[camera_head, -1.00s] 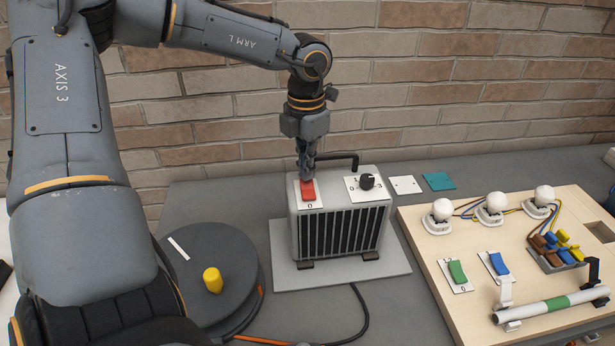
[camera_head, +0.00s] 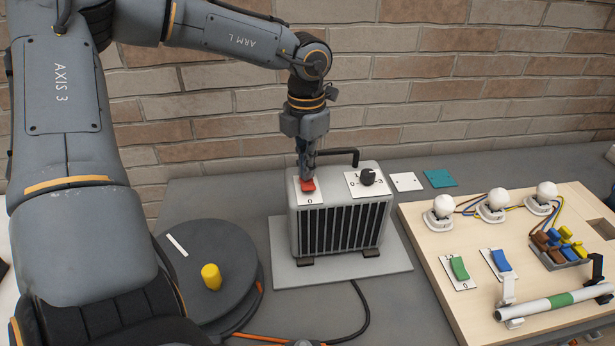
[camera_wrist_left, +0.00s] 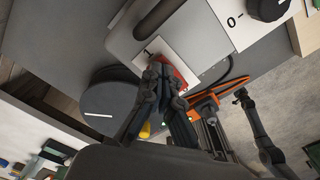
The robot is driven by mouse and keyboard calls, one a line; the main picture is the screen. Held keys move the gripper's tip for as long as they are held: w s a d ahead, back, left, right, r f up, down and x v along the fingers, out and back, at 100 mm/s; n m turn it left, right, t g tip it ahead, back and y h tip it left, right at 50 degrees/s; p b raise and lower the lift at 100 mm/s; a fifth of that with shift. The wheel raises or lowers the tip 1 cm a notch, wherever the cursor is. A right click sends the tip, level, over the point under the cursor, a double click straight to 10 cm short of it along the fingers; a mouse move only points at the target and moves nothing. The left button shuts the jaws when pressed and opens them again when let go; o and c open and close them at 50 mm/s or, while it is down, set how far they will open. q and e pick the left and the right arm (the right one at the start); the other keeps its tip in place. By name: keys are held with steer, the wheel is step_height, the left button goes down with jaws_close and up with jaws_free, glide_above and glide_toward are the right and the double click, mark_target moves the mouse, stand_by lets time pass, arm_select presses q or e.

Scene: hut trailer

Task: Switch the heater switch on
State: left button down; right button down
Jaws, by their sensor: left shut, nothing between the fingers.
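The heater (camera_head: 342,225) is a grey box with a black slatted front, standing on a grey plate on the table. Its red rocker switch (camera_head: 308,185) sits on a white label on the left of the top, with a 0 at the near end. My left gripper (camera_head: 306,174) is shut and empty, pointing down, its tips at the far end of the switch. In the left wrist view the fingertips (camera_wrist_left: 160,68) partly cover the red switch (camera_wrist_left: 176,76), beside a 1 mark. They look touching. My right gripper is not seen in the head view.
A round dark reel (camera_head: 215,250) with a yellow peg (camera_head: 211,277) stands left. A wooden board (camera_head: 470,300) with bulbs and switches lies right. A brick wall is behind.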

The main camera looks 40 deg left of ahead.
arm_select(q)
step_height(320, 180, up, 7)
steer(key=p, duration=0.3)
stand_by(0.5)
stand_by(0.5)
